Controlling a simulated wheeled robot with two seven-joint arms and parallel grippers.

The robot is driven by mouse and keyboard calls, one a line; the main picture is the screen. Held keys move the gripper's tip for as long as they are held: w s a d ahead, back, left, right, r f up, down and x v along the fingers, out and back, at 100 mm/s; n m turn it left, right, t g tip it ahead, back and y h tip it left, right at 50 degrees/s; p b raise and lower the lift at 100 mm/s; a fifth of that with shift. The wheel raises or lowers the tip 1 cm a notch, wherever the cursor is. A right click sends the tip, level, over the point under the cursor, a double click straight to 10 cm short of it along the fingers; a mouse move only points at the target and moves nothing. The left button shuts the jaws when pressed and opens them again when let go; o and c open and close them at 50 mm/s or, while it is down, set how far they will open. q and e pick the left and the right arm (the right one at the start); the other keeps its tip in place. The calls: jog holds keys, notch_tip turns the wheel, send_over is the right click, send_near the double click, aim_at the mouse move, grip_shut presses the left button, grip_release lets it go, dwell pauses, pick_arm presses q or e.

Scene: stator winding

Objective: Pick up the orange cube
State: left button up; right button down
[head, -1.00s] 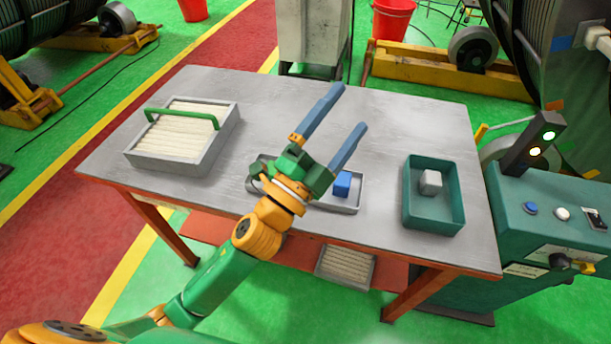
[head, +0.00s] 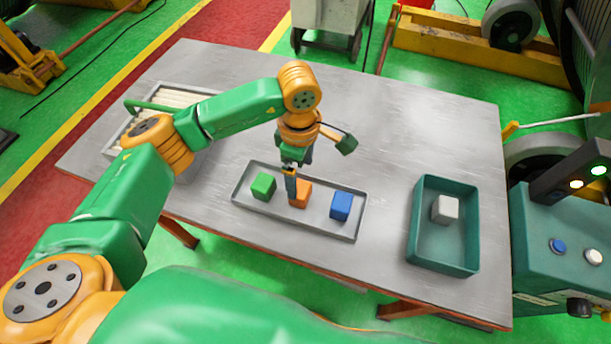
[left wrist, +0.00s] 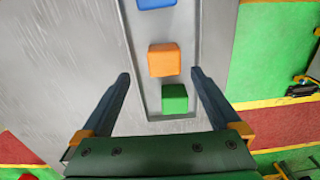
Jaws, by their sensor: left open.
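The orange cube (head: 301,194) lies in a shallow grey tray (head: 247,207), between the green cube (head: 263,186) and the blue cube (head: 341,206). My left gripper (head: 291,188) points down over the tray, and its fingers partly hide the orange cube in the head view. In the left wrist view the orange cube (left wrist: 164,60) is ahead of the spread, empty fingers (left wrist: 163,80), with the green cube (left wrist: 174,98) nearer, between them. The blue cube (left wrist: 155,3) is cut off at the top edge. My right gripper does not show.
A teal bin (head: 417,245) with a pale grey cube (head: 445,209) stands on the right of the metal table (head: 400,125). A box with a green handle (head: 152,108) stands at the left, partly hidden by my arm. The table's back middle is clear.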

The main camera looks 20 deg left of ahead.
aim_at(300, 187)
pick_arm(q)
jog(key=shift+s+f+p, duration=0.75)
jog(key=shift+f+p, duration=0.2)
jog(key=shift+f, duration=0.1)
notch_tip(300, 187, down, 2)
jog(key=shift+w+f, duration=0.15)
jog(key=shift+f, duration=0.05)
jog(key=shift+w+f, duration=0.25)
jog(key=shift+w, duration=0.15)
jog(key=shift+s+r, duration=0.2)
jog(key=shift+s, duration=0.05)
jog(key=c, duration=1.4)
jog(key=shift+w, duration=0.1)
jog(key=shift+c, duration=0.5)
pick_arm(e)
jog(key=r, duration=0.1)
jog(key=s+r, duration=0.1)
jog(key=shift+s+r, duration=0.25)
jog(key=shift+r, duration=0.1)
